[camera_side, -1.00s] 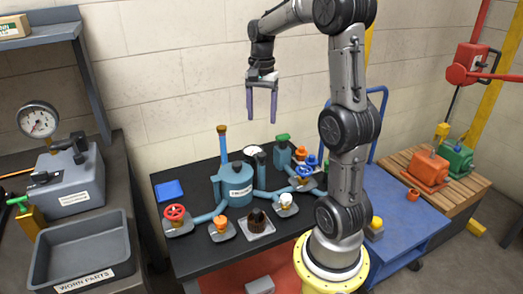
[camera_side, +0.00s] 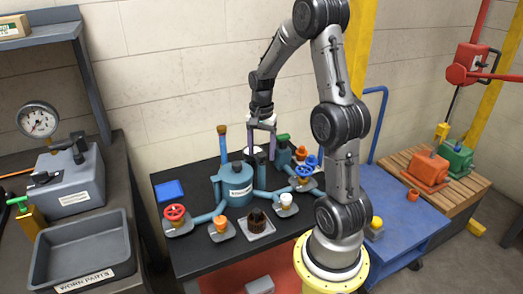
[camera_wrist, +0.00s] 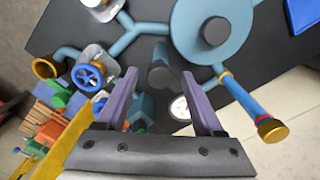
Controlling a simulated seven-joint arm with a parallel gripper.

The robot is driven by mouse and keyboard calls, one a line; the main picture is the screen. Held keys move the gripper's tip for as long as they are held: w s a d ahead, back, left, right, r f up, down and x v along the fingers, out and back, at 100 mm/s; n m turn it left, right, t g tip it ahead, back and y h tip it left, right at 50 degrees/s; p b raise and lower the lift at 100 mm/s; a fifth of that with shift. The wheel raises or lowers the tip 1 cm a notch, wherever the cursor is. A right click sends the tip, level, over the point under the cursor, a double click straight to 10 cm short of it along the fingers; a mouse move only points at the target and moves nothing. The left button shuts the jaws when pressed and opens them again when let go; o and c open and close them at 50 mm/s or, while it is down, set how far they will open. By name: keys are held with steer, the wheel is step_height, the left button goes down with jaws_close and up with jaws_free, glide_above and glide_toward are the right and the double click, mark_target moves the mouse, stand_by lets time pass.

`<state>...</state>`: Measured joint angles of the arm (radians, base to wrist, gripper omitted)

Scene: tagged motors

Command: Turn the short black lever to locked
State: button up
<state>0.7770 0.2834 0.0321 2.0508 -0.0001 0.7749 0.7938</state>
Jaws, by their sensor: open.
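My gripper (camera_side: 261,155) is open and empty, pointing down over the back of the black table, behind the blue-grey tank (camera_side: 236,186). In the wrist view, a short dark upright post (camera_wrist: 160,68) shows between the fingertips, and I cannot tell whether it is the short black lever. A white-faced dial (camera_wrist: 180,107) lies close to it. Other black levers show on the grey gauge block (camera_side: 70,183) at the far left: one on top (camera_side: 79,147) and one at its left side (camera_side: 40,177). No locked mark is readable.
Around the tank stand a red valve wheel (camera_side: 174,212), a blue valve wheel (camera_side: 304,172) and a tall pipe with a brown cap (camera_side: 222,130). A green-topped fitting (camera_side: 283,139) is close right of the gripper. A blue square (camera_side: 169,191) lies on the table's left.

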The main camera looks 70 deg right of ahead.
jaws_close()
steer(key=shift+n, duration=0.3)
steer(key=n, duration=1.3)
steer(key=shift+r, duration=0.1)
steer(key=shift+n, duration=2.1)
